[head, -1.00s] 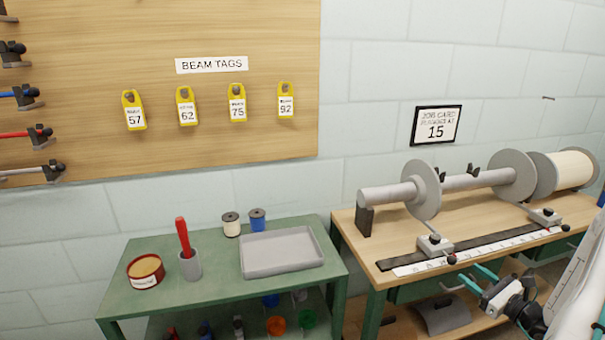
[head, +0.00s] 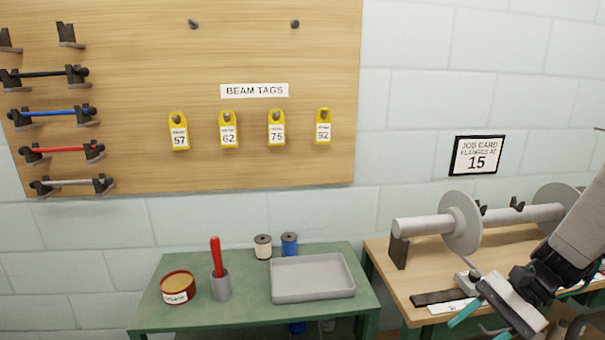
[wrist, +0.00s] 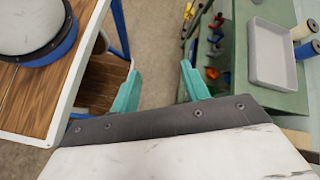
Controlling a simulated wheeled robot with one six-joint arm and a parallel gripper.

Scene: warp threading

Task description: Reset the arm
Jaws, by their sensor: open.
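My gripper (head: 484,325) is at the lower right of the head view, in front of the wooden bench (head: 413,281). Below the gap is bare floor, between a wooden-topped table at left and the green cart at right. My arm hides part of the bench and the right end of the roller.
A green cart (head: 240,275) holds a grey tray (head: 312,278), a red tin (head: 179,287), a red-handled tool in a cup (head: 220,285) and two spools. The bench carries a flanged roller (head: 425,227). A pegboard (head: 290,50) has yellow tags and coloured rods. A blue-rimmed round thing (wrist: 60,50) sits on the left table.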

